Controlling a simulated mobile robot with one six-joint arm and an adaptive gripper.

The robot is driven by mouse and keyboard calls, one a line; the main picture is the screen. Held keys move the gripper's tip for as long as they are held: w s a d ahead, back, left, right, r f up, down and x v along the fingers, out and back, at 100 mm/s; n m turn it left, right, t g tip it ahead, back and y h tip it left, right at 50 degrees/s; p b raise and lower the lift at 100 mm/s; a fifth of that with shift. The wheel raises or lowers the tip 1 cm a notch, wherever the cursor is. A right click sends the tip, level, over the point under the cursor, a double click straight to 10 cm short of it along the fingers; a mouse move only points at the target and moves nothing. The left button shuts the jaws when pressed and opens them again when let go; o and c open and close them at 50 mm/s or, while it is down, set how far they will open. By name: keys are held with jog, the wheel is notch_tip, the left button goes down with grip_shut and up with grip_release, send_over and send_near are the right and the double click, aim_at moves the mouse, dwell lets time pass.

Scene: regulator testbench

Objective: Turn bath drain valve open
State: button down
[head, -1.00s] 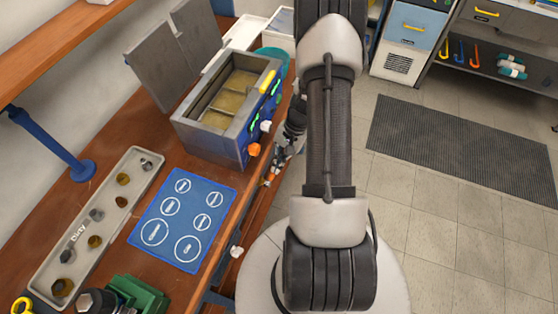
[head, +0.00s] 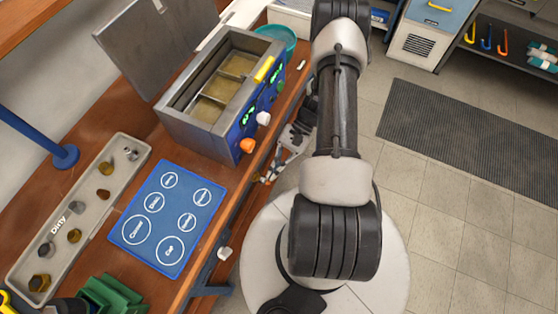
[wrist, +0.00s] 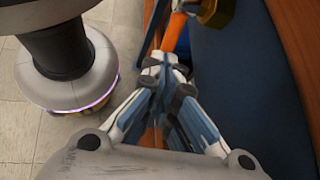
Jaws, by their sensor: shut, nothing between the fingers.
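The bath (head: 190,129) is a grey metal tank on the bench, lid open, with amber liquid in its compartments. Its blue front panel has an orange knob (head: 247,146) and a white knob (head: 263,118). In the wrist view, an orange lever-like part (wrist: 176,36) lies just beyond my fingertips, beside a brass-coloured fitting (wrist: 216,10); it looks like the drain valve, but I see only part of it. My gripper (wrist: 163,62) is shut and empty, close to the orange part; I cannot tell whether they touch. In the head view, my gripper (head: 270,178) is low beside the bench's front edge.
A blue mat with circles (head: 145,205) and a long tray marked "Dirty" (head: 90,192) lie on the bench (head: 128,128). A white knob (head: 224,253) sits at the bench front. Floor with a dark mat (head: 470,130) lies to the right.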

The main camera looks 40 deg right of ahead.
jog(key=shift+s+x, duration=0.2)
jog(key=shift+x, duration=1)
jog(key=shift+s+a+f+b, duration=0.15)
jog(key=shift+b, duration=0.15)
